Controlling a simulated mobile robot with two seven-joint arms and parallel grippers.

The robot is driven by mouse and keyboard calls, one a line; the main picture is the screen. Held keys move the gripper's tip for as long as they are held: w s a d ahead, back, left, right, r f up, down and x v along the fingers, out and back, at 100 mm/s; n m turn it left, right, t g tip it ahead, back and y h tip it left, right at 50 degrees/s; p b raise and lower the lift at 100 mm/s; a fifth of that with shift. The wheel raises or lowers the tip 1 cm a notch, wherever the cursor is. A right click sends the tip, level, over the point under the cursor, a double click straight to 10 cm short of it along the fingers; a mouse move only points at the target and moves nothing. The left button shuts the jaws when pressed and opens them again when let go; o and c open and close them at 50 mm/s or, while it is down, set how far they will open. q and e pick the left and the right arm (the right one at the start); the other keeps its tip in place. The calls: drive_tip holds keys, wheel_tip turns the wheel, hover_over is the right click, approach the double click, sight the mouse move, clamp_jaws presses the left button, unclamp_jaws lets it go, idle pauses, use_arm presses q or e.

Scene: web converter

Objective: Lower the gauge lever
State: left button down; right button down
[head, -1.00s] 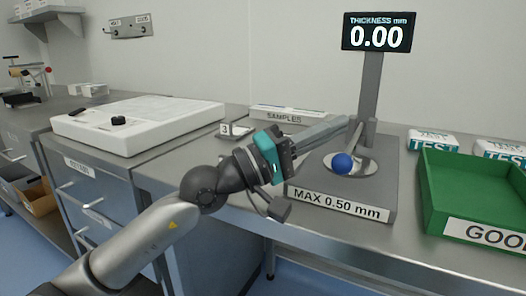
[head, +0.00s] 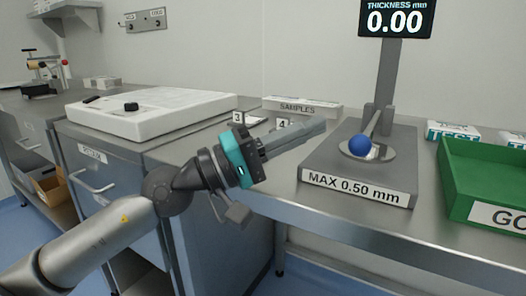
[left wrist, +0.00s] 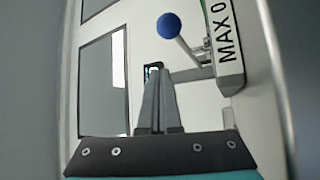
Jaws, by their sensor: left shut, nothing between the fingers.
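The thickness gauge (head: 325,162) is a grey block labelled "MAX 0.50 mm" with a post and a display (head: 396,18) reading 0.00. Its lever, a thin grey rod with a blue ball knob (head: 360,145), slants down toward the front, the knob low over a round pale plate (head: 380,154). My left gripper (head: 322,128) is shut and empty, its fingertips left of the knob and apart from it. In the left wrist view the knob (left wrist: 169,25) shows beyond the shut fingertips (left wrist: 155,72). My right gripper is out of view.
A green bin (head: 457,202) stands right of the gauge, with white "TEST" boxes (head: 452,131) behind it. A "SAMPLES" box (head: 300,107) and numbered cards (head: 247,119) lie behind my left gripper. A white board (head: 150,119) lies on the counter at left.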

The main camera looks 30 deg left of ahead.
use_arm(q)
drive_tip(key=shift+s+a+f, duration=0.25)
drive_tip(key=shift+s+a, duration=0.25)
drive_tip(key=v, duration=0.3)
drive_tip(key=shift+s+a, duration=0.15)
drive_tip(key=shift+v, duration=1.05)
